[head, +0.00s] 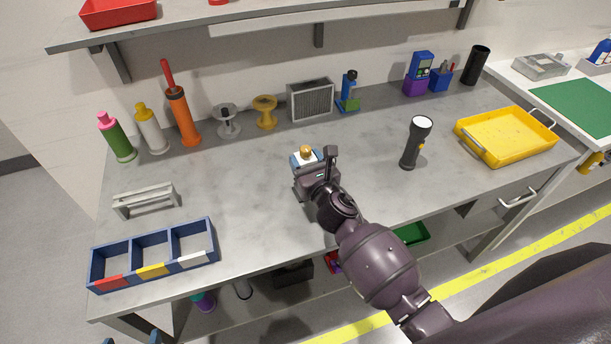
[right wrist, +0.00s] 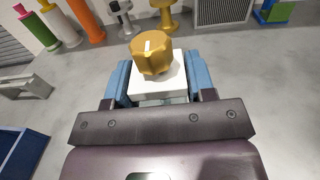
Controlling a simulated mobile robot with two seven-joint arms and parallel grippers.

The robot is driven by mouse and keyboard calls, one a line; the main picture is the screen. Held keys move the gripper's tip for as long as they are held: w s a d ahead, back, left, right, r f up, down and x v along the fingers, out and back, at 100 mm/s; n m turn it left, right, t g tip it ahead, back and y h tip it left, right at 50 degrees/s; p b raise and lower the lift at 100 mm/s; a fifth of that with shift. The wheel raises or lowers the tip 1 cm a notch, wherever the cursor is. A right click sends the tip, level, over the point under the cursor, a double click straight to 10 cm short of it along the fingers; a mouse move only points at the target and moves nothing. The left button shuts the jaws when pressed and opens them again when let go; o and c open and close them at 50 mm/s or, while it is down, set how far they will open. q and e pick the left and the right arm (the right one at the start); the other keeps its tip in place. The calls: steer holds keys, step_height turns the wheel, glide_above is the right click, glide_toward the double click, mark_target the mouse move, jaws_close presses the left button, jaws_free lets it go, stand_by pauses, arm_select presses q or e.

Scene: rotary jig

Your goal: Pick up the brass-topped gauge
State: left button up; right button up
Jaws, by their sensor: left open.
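The brass-topped gauge is a white block with a ribbed brass knob (right wrist: 152,52) that has a white mark on top. It also shows in the head view as a small brass-topped piece (head: 306,152) near the middle of the bench. My right gripper (right wrist: 158,85) has its blue fingers on both sides of the white block, seemingly touching it. In the head view my right gripper (head: 305,160) hides the gauge's lower part, so I cannot tell whether it is clear of the bench. My left gripper (head: 131,340) shows only blue fingertips at the bottom edge, apart and empty.
A blue three-compartment tray (head: 133,248) and a grey handled piece (head: 146,200) lie to the left. A black flashlight (head: 414,143) stands to the right, before a yellow tray (head: 505,135). Bottles, spools and a grey grille box (head: 311,101) line the back. The bench between is clear.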

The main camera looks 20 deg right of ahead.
steer(key=c, duration=0.7)
jaws_close()
steer(key=shift+r, duration=0.15)
